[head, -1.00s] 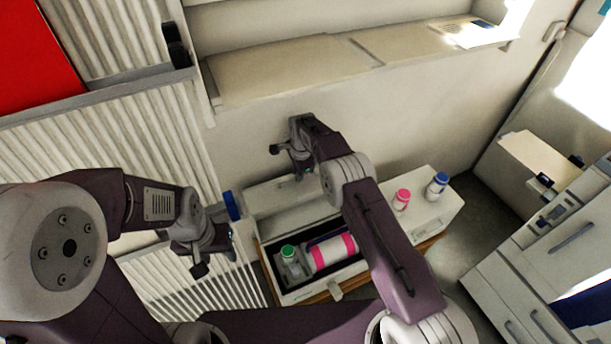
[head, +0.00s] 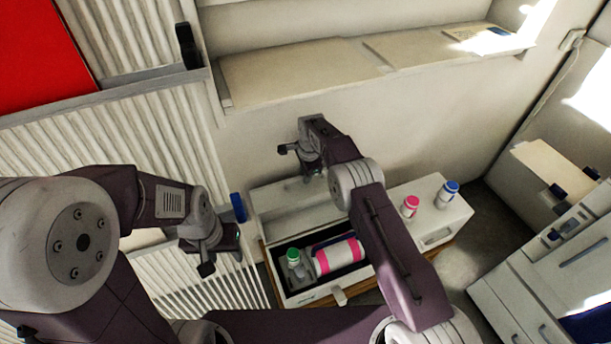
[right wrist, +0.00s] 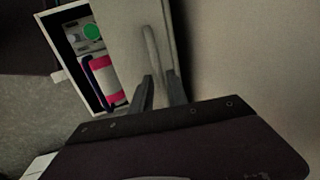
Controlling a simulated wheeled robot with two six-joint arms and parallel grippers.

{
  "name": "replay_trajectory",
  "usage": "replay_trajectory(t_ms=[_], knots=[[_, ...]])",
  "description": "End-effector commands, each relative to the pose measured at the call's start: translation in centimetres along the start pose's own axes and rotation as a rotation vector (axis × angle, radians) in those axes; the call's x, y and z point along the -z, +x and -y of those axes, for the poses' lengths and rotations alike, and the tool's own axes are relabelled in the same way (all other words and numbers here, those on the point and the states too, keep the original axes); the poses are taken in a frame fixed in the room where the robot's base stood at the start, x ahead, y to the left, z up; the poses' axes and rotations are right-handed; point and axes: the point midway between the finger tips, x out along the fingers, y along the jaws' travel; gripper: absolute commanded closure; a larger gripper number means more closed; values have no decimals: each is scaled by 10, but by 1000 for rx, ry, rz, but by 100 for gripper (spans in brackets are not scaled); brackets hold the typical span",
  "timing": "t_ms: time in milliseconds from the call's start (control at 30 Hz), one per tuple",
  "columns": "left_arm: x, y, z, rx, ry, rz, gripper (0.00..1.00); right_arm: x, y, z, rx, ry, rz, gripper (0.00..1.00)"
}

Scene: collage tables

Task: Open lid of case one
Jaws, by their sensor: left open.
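A white case (head: 318,296) stands low by the wall with its lid (head: 283,193) raised at the back. Inside lie a pink-and-white cylinder (head: 338,256) and a green-capped bottle (head: 294,257). My right gripper (head: 297,163) is at the lid's upper edge with its fingers apart. In the right wrist view, its fingers (right wrist: 159,78) sit around the end of the pale lid handle (right wrist: 151,48); contact is unclear. The open case also shows there (right wrist: 70,55). My left gripper (head: 223,252) is open and empty, left of the case. My right arm hides the case's right end.
To the right, a closed white box (head: 455,215) carries a pink bottle (head: 410,207) and a blue bottle (head: 447,195). A blue object (head: 238,207) is just above my left gripper. A pale ledge (head: 300,78) runs above. Drawers (head: 560,280) stand at the right.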

Motion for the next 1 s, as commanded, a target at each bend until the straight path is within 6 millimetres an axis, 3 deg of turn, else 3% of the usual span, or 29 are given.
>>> replay_trajectory(t_ms=[200, 400, 1000], knots=[[1, -10, 0, 0, 0, 0, 53, 0, -52, 1, 3, 0, 0, 80], [1, -13, 0, 0, 0, 0, 53, 0, -79, 0, -1, 0, 0, 80], [1, -13, 0, 0, 0, 0, 53, 0, -83, 0, -1, -1, 0, 80]])
